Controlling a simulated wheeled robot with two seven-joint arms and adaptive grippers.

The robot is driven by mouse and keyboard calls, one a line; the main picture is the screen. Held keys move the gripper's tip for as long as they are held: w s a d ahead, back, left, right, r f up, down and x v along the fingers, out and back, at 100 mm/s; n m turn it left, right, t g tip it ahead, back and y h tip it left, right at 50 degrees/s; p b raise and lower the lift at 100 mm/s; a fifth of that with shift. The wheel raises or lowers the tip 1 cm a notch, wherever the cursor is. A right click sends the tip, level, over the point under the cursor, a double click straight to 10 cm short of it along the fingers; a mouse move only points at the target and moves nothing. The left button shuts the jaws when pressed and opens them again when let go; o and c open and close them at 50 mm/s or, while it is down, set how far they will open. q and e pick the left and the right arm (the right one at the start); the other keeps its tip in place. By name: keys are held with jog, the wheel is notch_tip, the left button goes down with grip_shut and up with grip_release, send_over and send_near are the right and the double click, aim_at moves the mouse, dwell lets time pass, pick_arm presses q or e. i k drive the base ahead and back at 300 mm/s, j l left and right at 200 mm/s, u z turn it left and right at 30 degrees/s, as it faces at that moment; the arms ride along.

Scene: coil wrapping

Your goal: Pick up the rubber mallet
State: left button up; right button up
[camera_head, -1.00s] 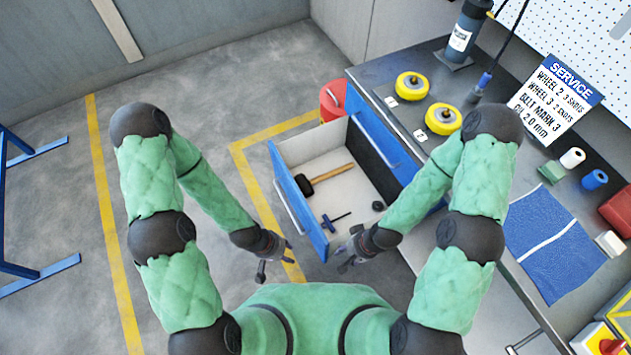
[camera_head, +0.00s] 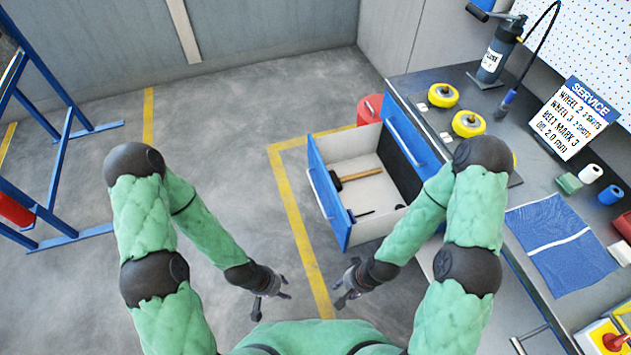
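The rubber mallet (camera_head: 355,179) lies in the open blue drawer (camera_head: 323,197) of the workbench. Its black head is at the left and its wooden handle points right. My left gripper (camera_head: 272,298) is out over the floor, left of and nearer than the drawer, and looks open and empty. My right gripper (camera_head: 346,291) is in front of the drawer's near corner, apart from the mallet, with its fingers spread and nothing between them.
A dark T-handled tool (camera_head: 359,215) and a small black ring (camera_head: 400,206) also lie in the drawer. A red bin (camera_head: 369,108) stands behind the drawer.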

aim_at(337, 181)
jog(key=i+u, duration=0.25)
jog(key=i, duration=0.25)
jog(key=i+l+u, duration=0.25)
jog(key=i, duration=2.2)
jog(key=i+z, duration=0.1)
jog(key=z, duration=0.35)
jog(key=i+z, duration=0.1)
jog(key=z, duration=0.35)
jog(key=i+j+z, duration=0.1)
jog(key=z, duration=0.4)
jog(key=i+j+z, duration=0.1)
jog(key=z, duration=0.35)
jog(key=j+z, duration=0.15)
jog(key=z, duration=1.6)
jog(key=k+j, duration=0.15)
jog(key=k, duration=0.2)
